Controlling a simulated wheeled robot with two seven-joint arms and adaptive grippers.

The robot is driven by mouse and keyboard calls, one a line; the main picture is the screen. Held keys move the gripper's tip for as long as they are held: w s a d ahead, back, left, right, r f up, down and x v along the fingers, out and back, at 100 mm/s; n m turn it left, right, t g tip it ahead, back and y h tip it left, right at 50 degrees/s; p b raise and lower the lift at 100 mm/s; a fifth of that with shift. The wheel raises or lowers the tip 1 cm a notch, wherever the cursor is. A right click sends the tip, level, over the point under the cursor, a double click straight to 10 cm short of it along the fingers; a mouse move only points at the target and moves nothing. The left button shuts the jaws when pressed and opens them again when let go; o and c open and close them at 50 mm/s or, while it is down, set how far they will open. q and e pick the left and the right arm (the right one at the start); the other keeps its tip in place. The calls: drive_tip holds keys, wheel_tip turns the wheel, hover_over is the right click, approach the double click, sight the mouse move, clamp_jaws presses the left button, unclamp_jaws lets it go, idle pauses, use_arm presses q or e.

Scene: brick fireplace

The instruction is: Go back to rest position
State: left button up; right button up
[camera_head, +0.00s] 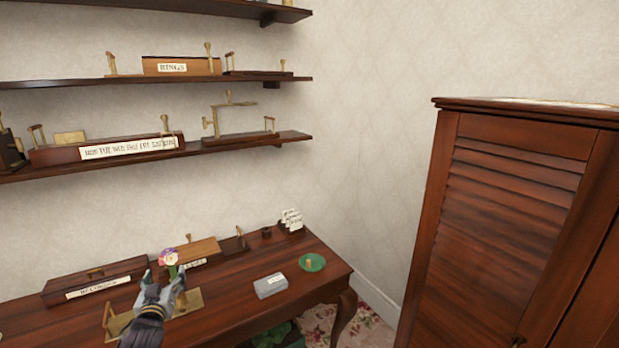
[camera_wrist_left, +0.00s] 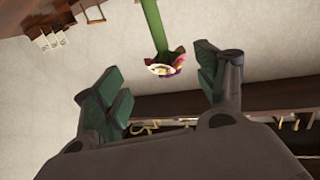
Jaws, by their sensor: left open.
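My left gripper (camera_head: 165,279) is over the front left part of the wooden desk in the head view. Its fingers are spread apart, and they also show in the left wrist view (camera_wrist_left: 160,85). A small pink, white and yellow flower (camera_head: 169,258) with a green stem shows just beyond the fingertips. In the left wrist view the flower (camera_wrist_left: 165,66) appears between the two fingers, with a visible gap on each side. Where its stem ends is not visible. My right gripper is not in view.
The desk (camera_head: 225,318) holds a long labelled box (camera_head: 95,280), a grey box (camera_head: 270,286), a green dish (camera_head: 312,262) and brass-fitted pieces. Wall shelves (camera_head: 230,141) with brass items stand above. A louvred cabinet (camera_head: 500,215) is on the right.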

use_arm(q)
drive_tip(key=s+d+f+m+g+h, duration=0.1)
drive_tip(key=s+d+f+g, duration=0.3)
drive_tip(key=s+d+f, duration=0.3)
drive_tip(key=s+d+f+m+g+h, duration=0.1)
drive_tip(key=s+d+f+g+h, duration=0.25)
drive_tip(key=s, duration=0.55)
drive_tip(key=s+d+f+m+g, duration=0.25)
drive_tip(key=s+d, duration=0.25)
drive_tip(key=s, duration=0.4)
drive_tip(key=s+d+f+m+g, duration=0.1)
drive_tip(key=s+d+f+g, duration=0.15)
drive_tip(key=s+d, duration=0.45)
drive_tip(key=s+a+f+g, duration=0.1)
drive_tip(key=s+f, duration=0.1)
drive_tip(key=f, duration=1.4)
drive_tip(key=s+a+f, duration=0.2)
drive_tip(key=f, duration=1.5)
drive_tip(key=s+a+f, duration=0.2)
drive_tip(key=s+f, duration=0.7)
drive_tip(key=s, duration=0.2)
drive_tip(key=s+a+f+g, duration=0.1)
drive_tip(key=s+a+f, duration=0.2)
drive_tip(key=s+f, duration=0.7)
drive_tip(key=shift+s, duration=0.45)
drive_tip(key=shift+a+g, duration=0.1)
drive_tip(key=shift+g, duration=0.15)
